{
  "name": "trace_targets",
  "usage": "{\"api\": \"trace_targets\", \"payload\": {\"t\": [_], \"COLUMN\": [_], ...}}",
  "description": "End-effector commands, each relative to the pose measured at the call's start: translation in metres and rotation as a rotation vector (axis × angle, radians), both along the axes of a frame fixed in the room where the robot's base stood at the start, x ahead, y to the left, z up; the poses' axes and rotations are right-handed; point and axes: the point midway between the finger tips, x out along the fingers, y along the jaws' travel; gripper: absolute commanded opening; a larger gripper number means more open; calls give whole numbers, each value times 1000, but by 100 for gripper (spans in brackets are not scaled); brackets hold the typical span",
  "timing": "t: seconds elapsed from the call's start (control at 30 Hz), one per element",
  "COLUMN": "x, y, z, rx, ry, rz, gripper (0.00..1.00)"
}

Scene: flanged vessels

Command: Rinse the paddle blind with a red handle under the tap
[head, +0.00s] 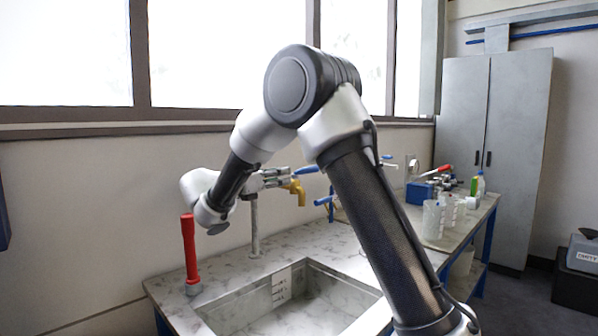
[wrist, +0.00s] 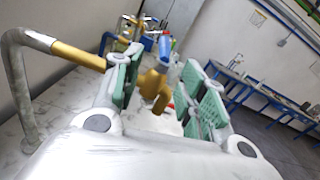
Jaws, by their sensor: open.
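A tall red handle (head: 189,250) with a grey lower end stands upright on the counter left of the sink (head: 275,322). I cannot make out a paddle plate on it. The tap has a grey pipe (head: 254,225), a yellow spout (head: 298,190) and a blue lever (head: 306,170). My gripper (head: 278,178) is at the tap. In the wrist view my gripper (wrist: 166,100) is open, with green pads; the yellow tap body (wrist: 153,86) and blue lever (wrist: 164,48) show between the jaws. Nothing is held. Contact with the tap cannot be told.
A bench at right holds clear beakers (head: 432,220), a blue box (head: 419,193), a green-labelled bottle (head: 478,186) and another red-handled item (head: 437,170). A grey cabinet (head: 495,150) stands behind it. The wall and windows lie close behind the tap.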

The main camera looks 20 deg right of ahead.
Motion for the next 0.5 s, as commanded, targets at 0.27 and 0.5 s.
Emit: {"api": "trace_targets", "payload": {"t": [0.27, 0.5], "x": [4, 22], "y": [-18, -65], "z": [2, 2], "rx": [-31, -30], "ry": [53, 53], "rz": [-13, -15], "gripper": [42, 42]}}
